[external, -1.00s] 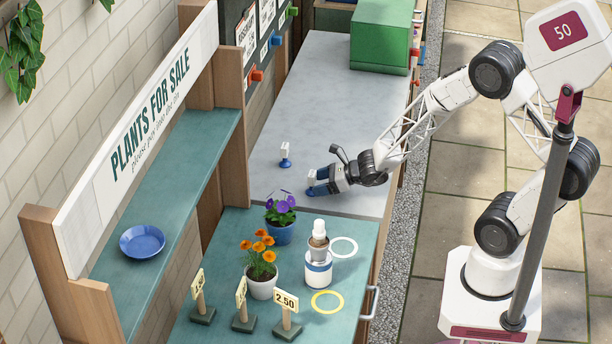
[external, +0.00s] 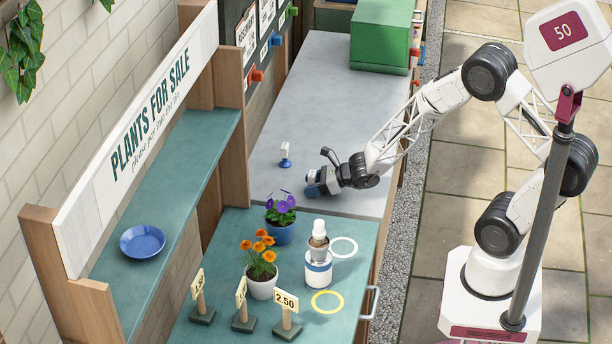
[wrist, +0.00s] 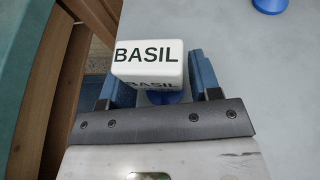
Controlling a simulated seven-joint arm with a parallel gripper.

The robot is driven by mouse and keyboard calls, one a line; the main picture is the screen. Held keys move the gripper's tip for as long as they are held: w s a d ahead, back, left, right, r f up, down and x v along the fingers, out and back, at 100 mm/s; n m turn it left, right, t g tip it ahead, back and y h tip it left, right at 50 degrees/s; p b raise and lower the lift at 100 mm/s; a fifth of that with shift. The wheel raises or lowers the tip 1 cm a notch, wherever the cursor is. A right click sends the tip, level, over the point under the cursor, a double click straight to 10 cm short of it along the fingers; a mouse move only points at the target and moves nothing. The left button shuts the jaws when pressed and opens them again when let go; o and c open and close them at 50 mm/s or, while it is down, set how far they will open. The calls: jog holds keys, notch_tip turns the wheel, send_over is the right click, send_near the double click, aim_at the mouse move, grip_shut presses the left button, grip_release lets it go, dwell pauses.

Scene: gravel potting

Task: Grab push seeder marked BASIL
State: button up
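The push seeder marked BASIL (wrist: 148,62) shows in the wrist view as a white block with dark lettering on top and front, with a blue part below it. My gripper (wrist: 162,85) has its two blue fingers apart, one on each side of the seeder; a gap shows at the right finger. The left finger is partly hidden behind the block, so contact there is unclear. In the external view my gripper (external: 314,184) is low over the grey bench and hides most of this seeder.
A second white and blue seeder (external: 285,155) stands behind my gripper; its blue base (wrist: 270,4) shows at the wrist view's top edge. A purple-flowered pot (external: 280,231), an orange-flowered pot (external: 262,286) and a white-blue container (external: 318,272) stand on the green bench. A green box (external: 380,38) stands farther back.

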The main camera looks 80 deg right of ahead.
aim_at(315, 176)
jog(key=c, duration=0.7)
jog(key=shift+r, duration=0.15)
jog(key=shift+r, duration=0.5)
jog(key=shift+s+a+r, duration=0.1)
jog(key=shift+s+r, duration=0.1)
jog(key=shift+r, duration=0.4)
jog(key=shift+s+r, duration=0.2)
jog(key=shift+r, duration=0.4)
jog(key=s+a, duration=0.1)
jog(key=s, duration=0.4)
jog(key=s+a+r, duration=0.1)
jog(key=s, duration=0.3)
jog(key=s+a, duration=0.2)
jog(key=s, duration=0.3)
jog(key=shift+s+r, duration=0.15)
jog(key=shift+s, duration=0.2)
